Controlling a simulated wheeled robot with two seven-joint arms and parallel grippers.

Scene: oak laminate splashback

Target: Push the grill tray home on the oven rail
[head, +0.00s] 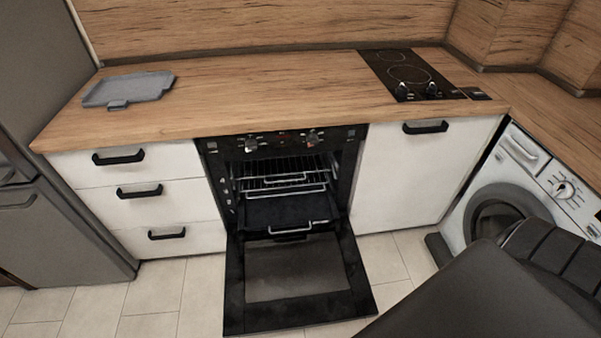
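The oven (340,182) stands under the counter with its door (295,275) folded down open. Inside, a wire rack (285,171) sits high on the rails. Below it a dark tray (280,212) with a metal front handle (290,229) sticks out a little toward the open door. Which of these is the grill tray, I cannot tell for certain. Neither of my grippers is in view. A dark part at the lower right is probably my own arm.
A grey board (128,89) lies on the counter (245,95) at the left. A hob (412,75) is at the right. A washing machine (520,195) and a fridge (60,225) flank the cabinets. Floor is clear around the oven door.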

